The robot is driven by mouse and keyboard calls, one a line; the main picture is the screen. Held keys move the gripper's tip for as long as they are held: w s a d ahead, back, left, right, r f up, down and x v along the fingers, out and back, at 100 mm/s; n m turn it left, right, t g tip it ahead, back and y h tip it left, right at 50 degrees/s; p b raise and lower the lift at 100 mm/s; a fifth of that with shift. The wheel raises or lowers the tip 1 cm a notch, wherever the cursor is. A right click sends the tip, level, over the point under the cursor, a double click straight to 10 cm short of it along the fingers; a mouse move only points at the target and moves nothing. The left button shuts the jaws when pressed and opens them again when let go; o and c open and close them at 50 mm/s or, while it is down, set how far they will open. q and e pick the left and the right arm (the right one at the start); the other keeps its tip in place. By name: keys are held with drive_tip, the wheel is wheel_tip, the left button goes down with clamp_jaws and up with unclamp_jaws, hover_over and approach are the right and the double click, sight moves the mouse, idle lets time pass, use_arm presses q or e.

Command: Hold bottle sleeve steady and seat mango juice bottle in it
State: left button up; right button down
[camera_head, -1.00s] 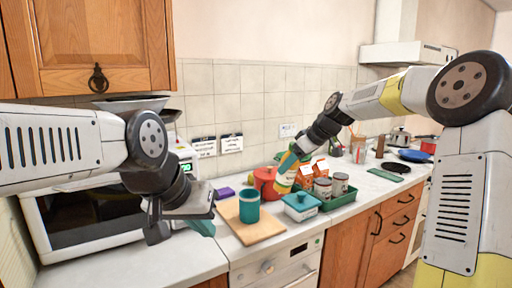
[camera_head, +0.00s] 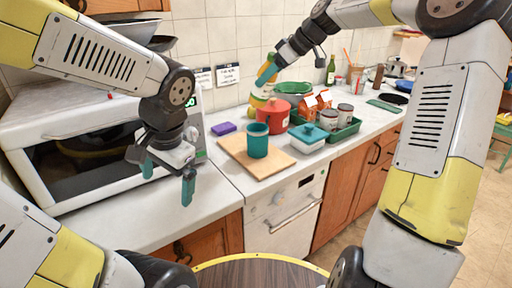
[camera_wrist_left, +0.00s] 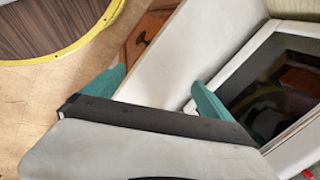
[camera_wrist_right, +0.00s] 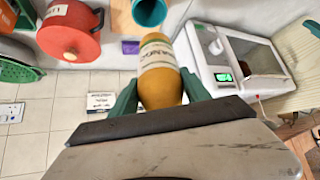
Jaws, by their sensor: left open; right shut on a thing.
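The teal bottle sleeve (camera_head: 257,142) stands upright, open end up, on a wooden board (camera_head: 285,161). The sleeve's edge also shows in the right wrist view (camera_wrist_right: 149,12). My right gripper (camera_head: 267,74) is shut on the mango juice bottle (camera_head: 257,98), a yellow-orange bottle with a pale label, behind the sleeve and beside the red pot. In the right wrist view the bottle (camera_wrist_right: 158,70) sits between the teal fingers (camera_wrist_right: 158,86). My left gripper (camera_head: 167,180) is open and empty, left of the board above the counter's front part. It also shows in the left wrist view (camera_wrist_left: 160,80).
A red pot (camera_head: 274,115) stands behind the board, and a white dish with teal lid (camera_head: 307,139) stands to its right. A green tray (camera_head: 345,132) holds cans and cartons. A purple block (camera_head: 223,128) lies left of the board. A microwave (camera_head: 45,150) fills the left.

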use_arm(q)
wheel_tip(320, 180, down, 2)
drive_tip(key=w+a+m+y, duration=0.2)
drive_tip(key=a+m+y, duration=0.1)
drive_tip(key=m+t+y, duration=0.3)
drive_tip(key=m+t, duration=1)
drive_tip(key=m, duration=0.6)
hover_over(257, 147)
drive_tip(key=s+a, duration=0.9)
drive_tip(key=a, duration=0.2)
wheel_tip(257, 147, down, 3)
drive_tip(key=w+d+f+m+t+h, duration=0.1)
drive_tip(key=d+f+m+h, duration=0.1)
drive_tip(key=d+m+h, duration=0.1)
drive_tip(key=w+d+f+m+t+h, duration=0.1)
drive_tip(key=d+f+m+h, duration=0.1)
drive_tip(key=d+m+h, duration=0.1)
drive_tip(key=w+d+f+m+t+h, duration=0.1)
drive_tip(key=w+d+m+h, duration=0.1)
drive_tip(key=d+m+h, duration=0.1)
drive_tip(key=shift+w+d+f, duration=0.1)
drive_tip(key=shift+d+f, duration=0.3)
drive_tip(key=shift+d, duration=0.4)
drive_tip(key=shift+w+d+h, duration=0.1)
drive_tip(key=shift+w+h, duration=0.15)
drive_tip(key=shift+h, duration=0.05)
drive_tip(key=w, duration=1.1)
drive_tip(key=shift+w+d, duration=0.25)
